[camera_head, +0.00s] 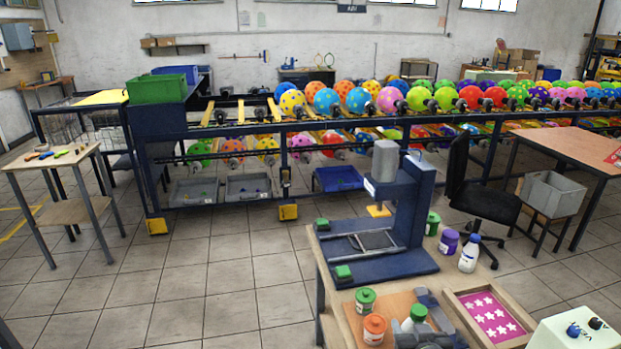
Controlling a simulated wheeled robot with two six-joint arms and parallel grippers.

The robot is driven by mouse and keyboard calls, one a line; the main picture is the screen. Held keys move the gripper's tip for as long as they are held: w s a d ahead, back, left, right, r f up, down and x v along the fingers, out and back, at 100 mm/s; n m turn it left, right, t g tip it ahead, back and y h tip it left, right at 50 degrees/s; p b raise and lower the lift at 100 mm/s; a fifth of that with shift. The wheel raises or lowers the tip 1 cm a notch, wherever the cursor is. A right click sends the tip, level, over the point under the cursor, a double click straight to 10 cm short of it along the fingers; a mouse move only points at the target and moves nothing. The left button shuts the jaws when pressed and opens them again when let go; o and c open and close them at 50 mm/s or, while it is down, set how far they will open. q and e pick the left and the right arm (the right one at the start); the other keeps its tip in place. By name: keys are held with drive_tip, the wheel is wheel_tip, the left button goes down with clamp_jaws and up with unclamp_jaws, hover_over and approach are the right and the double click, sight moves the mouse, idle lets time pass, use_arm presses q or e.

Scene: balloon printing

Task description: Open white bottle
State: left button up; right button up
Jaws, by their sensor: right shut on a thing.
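My right gripper (424,318) is low at the front of the workbench, at the bottom of the view. It is shut on a small white bottle with a green top (415,316), and its fingers hide part of the bottle. The bottle looks upright, over or on a brown board; I cannot tell whether it touches the board. My left gripper is not in view.
A green-lidded jar (365,300) and an orange jar (374,329) stand just left of the gripper. A blue press (408,215) stands behind. A purple jar (448,242) and a green jar (432,223) stand near it. A pink star tray (491,316) is at right.

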drive_tip(key=s+a+r+b, duration=0.1)
drive_tip(key=s+a+r, duration=0.1)
drive_tip(key=r, duration=0.9)
drive_tip(key=s+a+r+n+y+b, duration=0.1)
drive_tip(key=a+r, duration=0.3)
drive_tip(key=r, duration=0.7)
drive_tip(key=shift+s+b, duration=0.35)
drive_tip(key=shift+s, duration=0.35)
drive_tip(key=shift+a, duration=0.1)
